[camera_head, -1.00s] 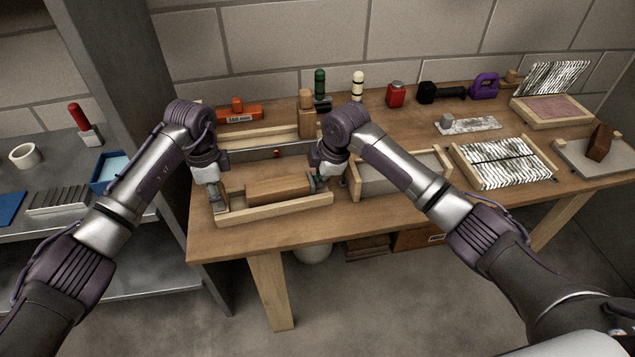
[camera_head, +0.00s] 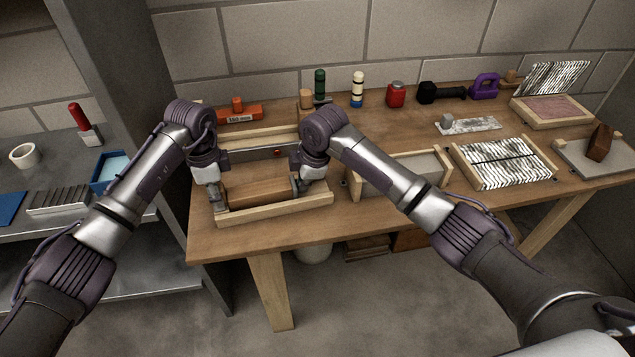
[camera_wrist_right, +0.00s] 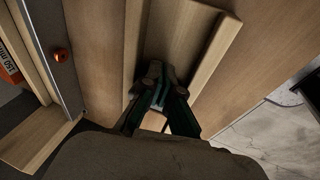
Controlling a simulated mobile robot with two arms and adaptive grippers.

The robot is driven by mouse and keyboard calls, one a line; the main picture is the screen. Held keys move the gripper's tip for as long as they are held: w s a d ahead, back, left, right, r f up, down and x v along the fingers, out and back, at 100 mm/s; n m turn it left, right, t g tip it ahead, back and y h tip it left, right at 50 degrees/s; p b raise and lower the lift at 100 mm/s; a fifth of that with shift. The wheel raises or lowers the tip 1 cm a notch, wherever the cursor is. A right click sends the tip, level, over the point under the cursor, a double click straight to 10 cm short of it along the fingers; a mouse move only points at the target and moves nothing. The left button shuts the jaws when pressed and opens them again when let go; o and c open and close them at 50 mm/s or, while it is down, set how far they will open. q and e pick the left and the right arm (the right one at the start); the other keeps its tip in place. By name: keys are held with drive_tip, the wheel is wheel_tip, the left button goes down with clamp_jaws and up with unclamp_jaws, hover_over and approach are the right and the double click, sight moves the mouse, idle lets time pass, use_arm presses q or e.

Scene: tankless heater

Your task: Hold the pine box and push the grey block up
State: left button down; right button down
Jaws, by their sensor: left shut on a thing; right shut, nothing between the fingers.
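The pine box (camera_head: 275,211) is a long light-wood trough at the front left of the table. My left gripper (camera_head: 216,198) is shut on its left end. A brown wooden block (camera_head: 258,190) lies lengthwise inside, towards the left end; it looks brown, not grey. My right gripper (camera_head: 302,187) is shut and empty, low in the trough at the block's right end. In the right wrist view its fingertips (camera_wrist_right: 160,88) are together in the dark channel of the box (camera_wrist_right: 205,62), close to a pale wood end (camera_wrist_right: 154,121). Whether they touch it is unclear.
A second pale-framed box (camera_head: 405,170) stands right of my right gripper. A rail with a red knob (camera_head: 277,153) runs behind the pine box. An orange tool (camera_head: 240,114) and several small items line the back.

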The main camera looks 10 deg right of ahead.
drive_tip(key=shift+d, duration=0.65)
wheel_tip(320, 180, up, 7)
idle(0.4)
use_arm(q)
drive_tip(key=c, duration=0.7)
unclamp_jaws()
use_arm(e)
drive_tip(key=shift+w, duration=0.1)
use_arm(q)
wheel_tip(320, 180, up, 12)
drive_tip(key=shift+f, duration=0.1)
